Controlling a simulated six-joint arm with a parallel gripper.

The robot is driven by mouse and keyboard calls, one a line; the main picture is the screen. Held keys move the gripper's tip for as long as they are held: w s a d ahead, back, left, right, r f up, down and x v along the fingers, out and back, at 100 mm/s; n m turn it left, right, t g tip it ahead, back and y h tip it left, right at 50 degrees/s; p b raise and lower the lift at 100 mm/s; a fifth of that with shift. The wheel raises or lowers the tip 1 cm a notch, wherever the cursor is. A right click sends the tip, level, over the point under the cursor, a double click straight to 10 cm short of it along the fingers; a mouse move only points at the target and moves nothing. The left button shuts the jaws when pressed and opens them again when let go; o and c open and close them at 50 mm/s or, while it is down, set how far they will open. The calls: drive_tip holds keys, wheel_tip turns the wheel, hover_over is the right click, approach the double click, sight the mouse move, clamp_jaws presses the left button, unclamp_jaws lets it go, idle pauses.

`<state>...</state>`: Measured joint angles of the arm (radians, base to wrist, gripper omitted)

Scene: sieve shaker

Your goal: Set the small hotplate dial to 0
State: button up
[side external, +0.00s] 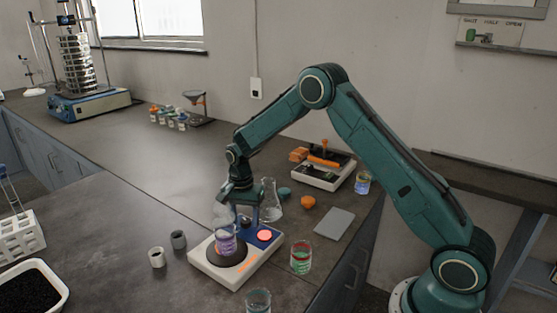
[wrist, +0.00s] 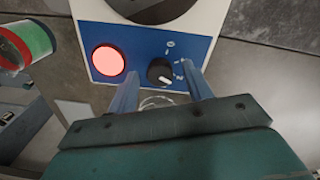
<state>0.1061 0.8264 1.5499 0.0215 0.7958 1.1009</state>
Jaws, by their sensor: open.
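The small hotplate (side external: 213,265) is a white unit with a dark round plate and a blue control panel. In the wrist view its blue panel (wrist: 140,42) carries a black dial (wrist: 160,72) with a light pointer line and a lit red-pink round lamp (wrist: 108,60). My gripper (wrist: 162,92) is open, with one finger on each side of the dial and a gap on both sides. In the side view my gripper (side external: 246,212) is low over the panel and hides the dial. I cannot read the dial's setting.
A beaker of purple liquid (side external: 226,241) stands on the plate. A red and green beaker (side external: 301,258) stands right of the hotplate, and a clear flask (side external: 270,200) stands behind. Two small cups (side external: 157,258) are at left. A grey slab (side external: 334,224) lies to the right.

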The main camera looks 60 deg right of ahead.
drive_tip(key=c, duration=1)
drive_tip(key=shift+o, duration=0.2)
drive_tip(key=shift+n, duration=0.3)
drive_tip(key=n, duration=1.4)
drive_tip(key=shift+n, duration=0.4)
drive_tip(key=n, duration=0.4)
drive_tip(key=shift+t, duration=0.3)
drive_tip(key=shift+n, duration=0.4)
